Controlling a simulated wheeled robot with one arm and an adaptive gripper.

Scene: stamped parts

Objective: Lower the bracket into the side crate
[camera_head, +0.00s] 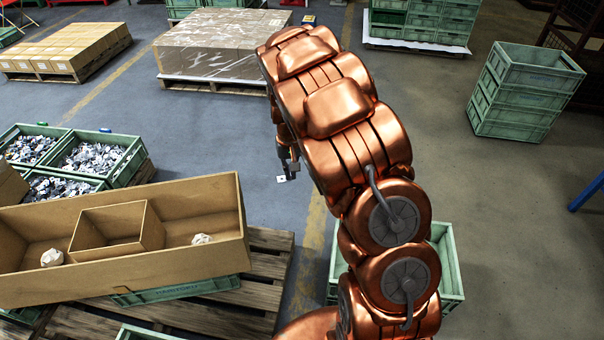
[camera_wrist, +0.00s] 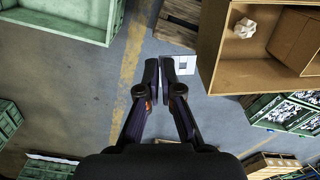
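The bracket (camera_wrist: 185,65) is a small light-grey plate with a dark square mark or opening, held at the fingertips of my gripper (camera_wrist: 159,70) in the wrist view. The fingers are nearly together, with the plate sticking out to the right. In the head view the bracket (camera_head: 281,179) is a small pale piece beneath my gripper (camera_head: 289,165), high over the floor. The side crate (camera_head: 453,268) is green and stands at lower right, partly hidden by my arm. It shows at top left in the wrist view (camera_wrist: 88,34), apart from the bracket; its visible inside looks empty.
A cardboard box (camera_head: 150,275) with a divider and two whitish lumps sits on a pallet (camera_head: 270,262) at left. Green crates of metal parts (camera_head: 125,170) stand behind it. Stacked green crates (camera_head: 520,95) stand at right. Floor between pallet and side crate is clear.

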